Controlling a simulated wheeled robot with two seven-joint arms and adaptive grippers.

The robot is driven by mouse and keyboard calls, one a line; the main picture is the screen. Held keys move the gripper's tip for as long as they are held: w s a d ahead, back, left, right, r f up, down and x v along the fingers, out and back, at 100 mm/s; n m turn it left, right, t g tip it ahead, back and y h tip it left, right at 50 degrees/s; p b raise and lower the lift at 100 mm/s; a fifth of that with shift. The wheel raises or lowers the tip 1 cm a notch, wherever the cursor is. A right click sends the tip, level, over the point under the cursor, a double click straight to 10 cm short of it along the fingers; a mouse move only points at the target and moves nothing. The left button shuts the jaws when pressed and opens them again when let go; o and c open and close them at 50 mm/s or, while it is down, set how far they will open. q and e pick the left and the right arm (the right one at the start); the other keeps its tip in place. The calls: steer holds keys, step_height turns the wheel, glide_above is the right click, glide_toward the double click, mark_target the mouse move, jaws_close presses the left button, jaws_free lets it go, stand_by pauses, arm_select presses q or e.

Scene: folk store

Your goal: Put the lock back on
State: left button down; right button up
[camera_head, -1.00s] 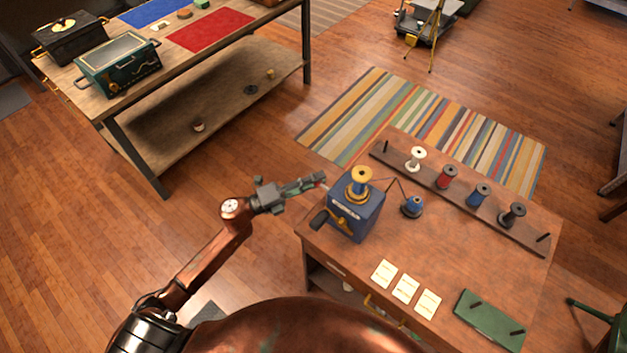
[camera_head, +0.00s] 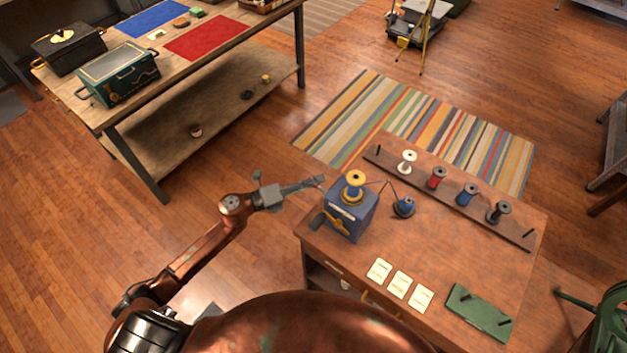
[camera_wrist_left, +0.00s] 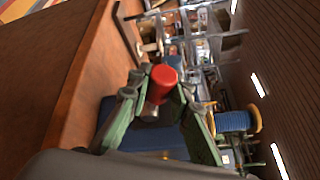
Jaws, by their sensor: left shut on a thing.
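My left gripper (camera_head: 318,182) is shut on a small red cylinder (camera_wrist_left: 161,83) with a short metal tip, seen between the green fingers in the left wrist view. I take it to be the lock, but its shape is only partly shown. In the head view the gripper is in the air just left of a blue box (camera_head: 347,222) with a crank. In the left wrist view the spool (camera_wrist_left: 235,121) shows blue thread, to the right of the fingers. My right gripper is not in view.
The box stands on the left end of a wooden table (camera_head: 440,245). A rack (camera_head: 422,181) of several spools, a small blue spool piece (camera_head: 404,206), cards (camera_head: 398,285) and a green tray (camera_head: 478,313) share it. A workbench (camera_head: 90,105) stands at back left.

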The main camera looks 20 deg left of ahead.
arm_select(q)
steer(key=c, duration=1.7)
jaws_free()
steer(key=shift+c, duration=0.2)
steer(key=v, duration=1.2)
